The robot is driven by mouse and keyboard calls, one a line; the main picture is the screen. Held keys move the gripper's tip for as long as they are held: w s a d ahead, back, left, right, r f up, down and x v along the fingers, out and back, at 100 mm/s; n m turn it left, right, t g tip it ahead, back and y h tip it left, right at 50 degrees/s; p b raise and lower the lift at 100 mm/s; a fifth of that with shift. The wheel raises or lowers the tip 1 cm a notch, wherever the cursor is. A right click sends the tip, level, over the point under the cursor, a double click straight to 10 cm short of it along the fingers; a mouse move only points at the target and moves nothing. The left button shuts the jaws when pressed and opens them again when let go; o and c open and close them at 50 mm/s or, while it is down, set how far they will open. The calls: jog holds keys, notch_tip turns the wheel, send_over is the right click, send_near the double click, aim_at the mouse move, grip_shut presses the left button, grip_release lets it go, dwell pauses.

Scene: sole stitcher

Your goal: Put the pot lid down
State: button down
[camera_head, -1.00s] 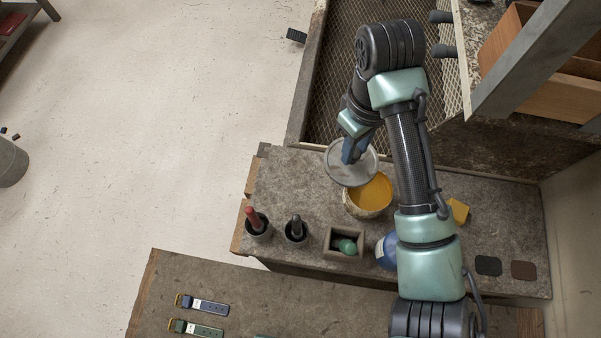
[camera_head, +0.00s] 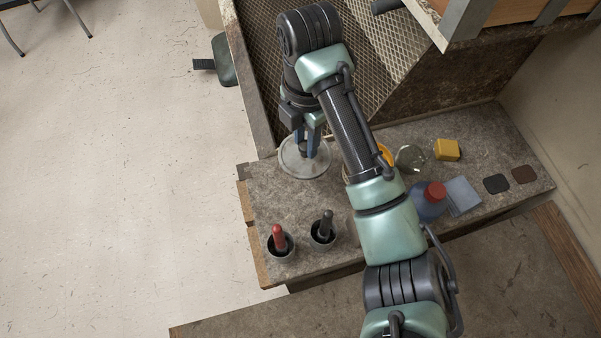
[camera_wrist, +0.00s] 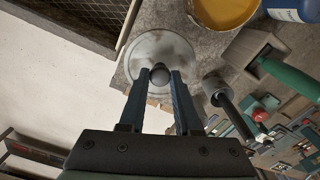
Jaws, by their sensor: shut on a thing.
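The pot lid (camera_head: 292,166) is a round, pale grey disc with a dark round knob; it also shows in the wrist view (camera_wrist: 153,47). My gripper (camera_head: 306,153) is shut on the lid's knob (camera_wrist: 160,75), with its blue fingers on either side of it. The lid is at the left back part of the grey worktop (camera_head: 285,205); I cannot tell whether it touches the surface. The pot (camera_wrist: 222,12) with yellow-orange contents stands beside it, mostly hidden behind my arm in the head view.
Two dark cups with a red-handled tool (camera_head: 279,240) and a black-handled tool (camera_head: 325,226) stand in front. A blue bottle with a red cap (camera_head: 432,200), a yellow block (camera_head: 447,150) and dark pads (camera_head: 497,184) are at right. A mesh-floored tray (camera_head: 345,60) lies behind.

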aim_at(306, 164)
notch_tip(306, 164, down, 5)
jog(key=shift+r+p, duration=0.2)
jog(key=shift+p, duration=0.2)
jog(key=shift+f+p, duration=0.3)
jog(key=shift+f, duration=1.9)
jog(key=shift+f, duration=0.15)
jog(key=c, duration=0.6)
grip_release()
notch_tip(306, 164, up, 12)
jog(key=shift+r, duration=0.25)
